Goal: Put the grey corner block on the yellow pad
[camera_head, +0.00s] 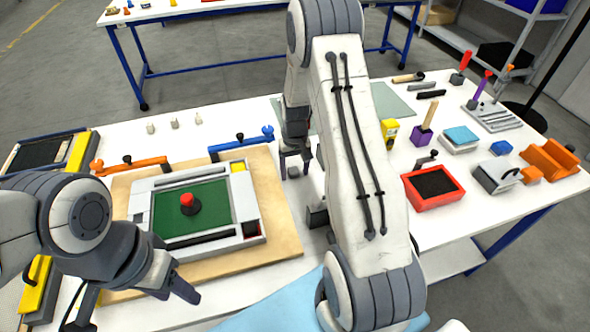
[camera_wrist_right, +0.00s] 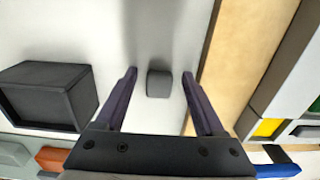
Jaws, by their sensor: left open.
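The small grey corner block (camera_head: 293,173) lies on the white table just right of the wooden board. In the right wrist view the grey block (camera_wrist_right: 159,84) sits between the two fingers, with a gap on each side. My right gripper (camera_head: 295,163) points down over it, open and empty; its fingers also show in the wrist view (camera_wrist_right: 160,75). The yellow pad (camera_head: 238,167) is at the far right corner of the white-framed fixture; it shows in the wrist view (camera_wrist_right: 267,127) at the right. My left gripper (camera_head: 138,300) is open and empty at the front left.
The white-framed fixture (camera_head: 142,205) with a green panel and red knob (camera_head: 187,201) lies on the wooden board (camera_head: 285,228). Orange (camera_head: 128,165) and blue (camera_head: 241,143) clamps stand behind it. A dark box (camera_wrist_right: 45,95) is near the right gripper. A red bin (camera_head: 432,188) stands right.

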